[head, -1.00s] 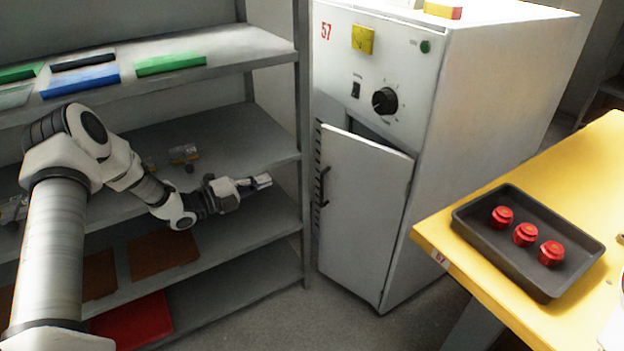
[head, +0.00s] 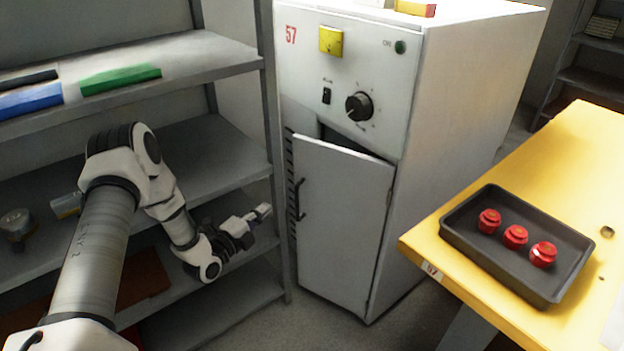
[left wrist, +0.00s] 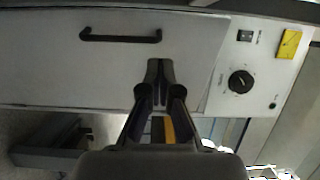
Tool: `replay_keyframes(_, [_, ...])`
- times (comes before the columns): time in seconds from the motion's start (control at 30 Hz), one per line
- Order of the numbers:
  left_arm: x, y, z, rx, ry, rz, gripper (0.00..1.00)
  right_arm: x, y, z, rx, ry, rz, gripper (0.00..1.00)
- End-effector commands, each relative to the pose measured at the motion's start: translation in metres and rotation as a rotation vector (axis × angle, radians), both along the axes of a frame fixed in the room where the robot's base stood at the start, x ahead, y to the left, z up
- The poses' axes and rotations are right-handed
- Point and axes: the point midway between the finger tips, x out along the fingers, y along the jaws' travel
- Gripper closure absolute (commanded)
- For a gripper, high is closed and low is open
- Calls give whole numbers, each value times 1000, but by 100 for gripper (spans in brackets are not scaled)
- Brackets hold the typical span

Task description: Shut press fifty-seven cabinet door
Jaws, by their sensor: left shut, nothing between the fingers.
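The white press cabinet (head: 460,110), marked 57, stands in the middle of the head view. Its lower door (head: 342,235) is ajar, with a dark gap along its top edge. The door's black handle (head: 298,200) is on its left side, and its hinge side is on the right. My left gripper (head: 264,211) is shut and empty, to the left of the handle and apart from it in the head view. In the left wrist view, the shut fingers (left wrist: 158,72) point at the door front (left wrist: 60,65), with the handle (left wrist: 120,37) up and left of them. My right gripper is not in view.
A grey shelf rack (head: 225,150) stands left of the cabinet, close around my left arm. A yellow table (head: 560,140) at right carries a black tray (head: 462,243) with red knobs (head: 515,236). Grey floor shows between rack and table.

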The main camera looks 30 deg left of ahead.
Motion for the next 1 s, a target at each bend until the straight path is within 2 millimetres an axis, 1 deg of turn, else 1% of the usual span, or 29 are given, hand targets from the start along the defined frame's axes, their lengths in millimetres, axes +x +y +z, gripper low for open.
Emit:
replay_keyframes(0.03, [-5, 3, -8, 11, 10, 33, 100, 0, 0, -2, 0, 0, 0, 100])
replay_keyframes(0.1, [-5, 6, -11, 22, 12, 56, 100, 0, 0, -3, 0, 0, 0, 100])
replay_keyframes(0.17, [-1, 6, -11, 24, 11, 57, 100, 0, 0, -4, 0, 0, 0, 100])
replay_keyframes(0.27, [13, 5, -11, 25, 8, 55, 100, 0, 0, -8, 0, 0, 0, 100])
replay_keyframes(0.7, [107, 2, -12, 23, 7, 53, 100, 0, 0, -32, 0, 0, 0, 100])
replay_keyframes(0.83, [125, 1, -11, 21, 9, 54, 100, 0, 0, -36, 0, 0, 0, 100])
replay_keyframes(0.9, [130, 1, -10, 21, 8, 54, 100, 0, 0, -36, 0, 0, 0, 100])
replay_keyframes(1.0, [133, 1, -9, 20, 10, 54, 100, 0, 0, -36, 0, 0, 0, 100])
